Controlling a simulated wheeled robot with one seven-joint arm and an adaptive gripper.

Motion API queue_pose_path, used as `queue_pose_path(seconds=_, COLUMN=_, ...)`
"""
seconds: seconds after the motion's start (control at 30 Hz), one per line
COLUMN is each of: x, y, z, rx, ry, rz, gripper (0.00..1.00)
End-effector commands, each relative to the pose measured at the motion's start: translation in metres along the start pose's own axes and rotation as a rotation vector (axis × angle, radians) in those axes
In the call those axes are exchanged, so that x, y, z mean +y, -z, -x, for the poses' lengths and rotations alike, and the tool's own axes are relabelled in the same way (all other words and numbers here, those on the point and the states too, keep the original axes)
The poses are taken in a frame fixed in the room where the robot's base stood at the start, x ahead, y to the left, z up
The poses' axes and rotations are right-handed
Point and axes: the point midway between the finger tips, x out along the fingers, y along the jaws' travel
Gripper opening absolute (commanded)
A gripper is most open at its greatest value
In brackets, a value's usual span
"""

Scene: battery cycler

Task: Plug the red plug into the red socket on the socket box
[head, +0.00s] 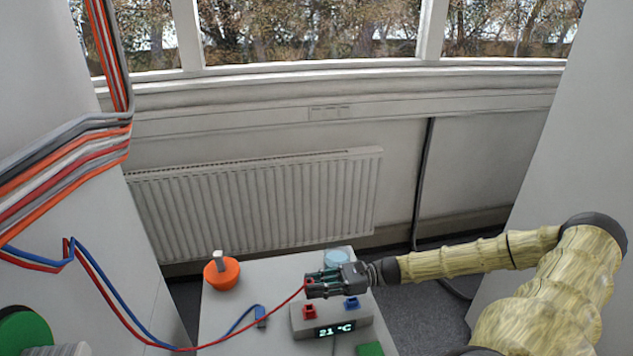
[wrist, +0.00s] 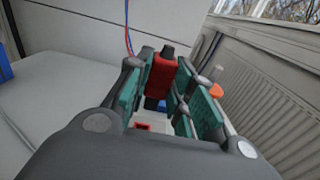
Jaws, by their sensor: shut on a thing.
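The red plug (wrist: 160,76) is between the green pads of my gripper (wrist: 157,92) in the wrist view, with its cable running off. In the head view my gripper (head: 310,284) is shut on it above the back of the socket box, and the fingers mostly hide the plug. The grey socket box (head: 363,316) stands on the table with a lit display reading 21 °C. Its red socket (head: 310,312) is at the left and a blue socket (head: 352,303) at the right. A red-edged opening (wrist: 143,127) shows below the plug in the wrist view. The plug appears apart from the socket.
A blue plug (head: 260,316) lies on the pale table (head: 232,308) left of the box. An orange round object (head: 222,275) stands at the back left. A light blue round object (head: 338,256) is behind my gripper. A green block (head: 370,349) is at the front.

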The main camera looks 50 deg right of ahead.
Motion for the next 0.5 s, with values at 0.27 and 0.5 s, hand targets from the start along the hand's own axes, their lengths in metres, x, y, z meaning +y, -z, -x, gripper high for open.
queue_pose_path(seconds=0.27, x=0.0, y=-0.01, z=0.0, rx=0.0, ry=0.0, rz=0.0, gripper=0.0)
queue_pose_path(seconds=0.5, x=0.0, y=-0.016, z=0.0, rx=0.0, ry=0.0, rz=0.0, gripper=0.0)
